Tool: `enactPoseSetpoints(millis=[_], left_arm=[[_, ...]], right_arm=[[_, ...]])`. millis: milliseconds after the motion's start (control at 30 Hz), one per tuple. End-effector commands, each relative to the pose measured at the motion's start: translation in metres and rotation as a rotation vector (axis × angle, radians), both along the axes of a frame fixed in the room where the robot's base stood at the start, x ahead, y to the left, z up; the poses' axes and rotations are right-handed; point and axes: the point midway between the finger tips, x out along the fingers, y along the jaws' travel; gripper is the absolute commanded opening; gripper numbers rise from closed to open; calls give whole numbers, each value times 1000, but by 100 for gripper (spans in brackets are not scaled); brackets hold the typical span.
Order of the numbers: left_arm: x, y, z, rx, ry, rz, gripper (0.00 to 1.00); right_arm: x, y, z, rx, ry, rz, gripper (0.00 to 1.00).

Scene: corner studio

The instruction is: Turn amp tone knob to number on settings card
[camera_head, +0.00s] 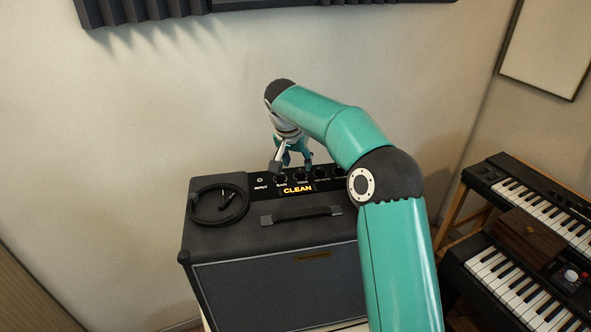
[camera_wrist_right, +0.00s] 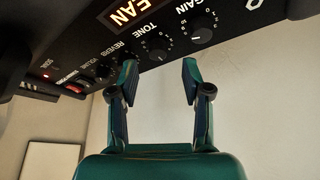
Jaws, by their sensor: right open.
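The black amp (camera_head: 282,270) stands in the middle of the head view with its control panel along the back of its top. The tone knob (camera_wrist_right: 157,52) shows in the right wrist view beside the gain knob (camera_wrist_right: 203,34); its pointer is too small to read. My right gripper (camera_head: 293,162) reaches over the panel from behind. Its two fingers (camera_wrist_right: 159,80) are apart and empty, with the tone knob a little beyond the gap between their tips. A sign reading CLEAN (camera_head: 298,189) in lit letters sits by the panel. I can make out no settings card number. My left gripper is out of view.
A coiled black cable (camera_head: 220,204) lies on the amp's top left, beside the carry handle (camera_head: 301,214). Reverb and volume knobs (camera_wrist_right: 103,71) line the panel past the tone knob. Keyboards (camera_head: 530,195) stand at the right. The wall is close behind the amp.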

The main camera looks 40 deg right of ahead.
Motion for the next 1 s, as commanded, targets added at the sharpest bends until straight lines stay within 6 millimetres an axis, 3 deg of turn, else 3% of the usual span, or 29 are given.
enactPoseSetpoints(millis=[100, 300, 633, 900, 967, 1000], left_arm=[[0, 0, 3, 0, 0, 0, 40], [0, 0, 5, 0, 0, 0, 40], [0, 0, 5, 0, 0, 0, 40], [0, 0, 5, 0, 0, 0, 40], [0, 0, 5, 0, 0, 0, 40], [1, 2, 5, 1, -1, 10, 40]], right_arm=[[3, -7, -18, 1, 4, 0, 48], [6, -13, -34, 0, 2, 1, 48], [7, -14, -37, 1, 0, 0, 48], [7, -13, -37, 1, 0, 0, 4], [7, -13, -37, 1, -1, 2, 0], [9, 6, -35, 1, 0, 13, 0]])
